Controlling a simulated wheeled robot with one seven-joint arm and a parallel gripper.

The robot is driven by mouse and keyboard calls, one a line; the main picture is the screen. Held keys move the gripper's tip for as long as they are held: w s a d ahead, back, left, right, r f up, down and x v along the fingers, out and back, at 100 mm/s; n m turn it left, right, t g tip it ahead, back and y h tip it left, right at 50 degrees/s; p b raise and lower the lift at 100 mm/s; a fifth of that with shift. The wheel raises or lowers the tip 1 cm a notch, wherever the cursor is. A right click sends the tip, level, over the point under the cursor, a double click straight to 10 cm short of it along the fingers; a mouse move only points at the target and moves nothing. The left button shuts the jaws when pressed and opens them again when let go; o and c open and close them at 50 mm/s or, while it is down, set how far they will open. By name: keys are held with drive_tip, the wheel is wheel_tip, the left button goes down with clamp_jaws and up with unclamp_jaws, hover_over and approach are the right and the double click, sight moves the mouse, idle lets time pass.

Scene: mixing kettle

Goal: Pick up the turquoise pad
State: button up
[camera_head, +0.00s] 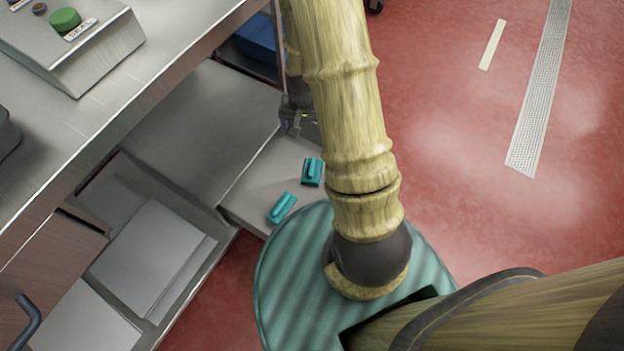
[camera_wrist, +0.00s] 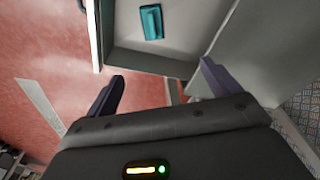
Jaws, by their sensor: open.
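Two turquoise pads with raised grips lie on a light grey surface in the head view. One pad (camera_head: 312,172) is nearer my gripper (camera_head: 293,122), and the other pad (camera_head: 282,208) lies lower left, at an angle. In the wrist view a turquoise pad (camera_wrist: 152,22) lies beyond the fingertips, near the top edge. I cannot tell which of the two it is. My gripper (camera_wrist: 162,72) is open with nothing between its fingers, apart from the pads. My arm hides part of the area to the right in the head view.
The pads' light grey surface (camera_head: 262,180) adjoins a grey metal shelf (camera_head: 200,125). A steel counter (camera_head: 60,150) with a control box and green button (camera_head: 65,19) overhangs at left. A blue bin (camera_head: 257,40) stands behind. Open red floor (camera_head: 450,130) lies to the right.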

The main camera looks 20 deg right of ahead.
drive_tip(key=m+b, duration=0.1)
drive_tip(key=b, duration=0.6)
hover_over(312, 167)
drive_tip(key=s+a, duration=0.1)
wheel_tip(312, 167, down, 14)
drive_tip(key=shift+s+r, duration=0.15)
drive_tip(key=shift+r, duration=0.05)
drive_tip(key=f+b, duration=0.2)
drive_tip(key=f, duration=0.2)
drive_tip(key=f+b, duration=0.2)
drive_tip(key=f, duration=0.2)
drive_tip(key=w+f+b, duration=0.1)
drive_tip(key=f+b, duration=0.1)
drive_tip(key=f, duration=0.2)
drive_tip(key=shift+w+d+b, duration=0.1)
drive_tip(key=shift+d+b, duration=0.25)
drive_tip(key=shift+f, duration=0.1)
drive_tip(key=f+b, duration=0.4)
drive_tip(key=f, duration=0.1)
drive_tip(key=shift+w+d+f+b, duration=0.1)
drive_tip(key=shift+w+d+b, duration=0.15)
drive_tip(key=shift+b, duration=0.1)
drive_tip(key=shift+c, duration=0.4)
drive_tip(key=c, duration=1.1)
drive_tip(key=shift+o, duration=0.2)
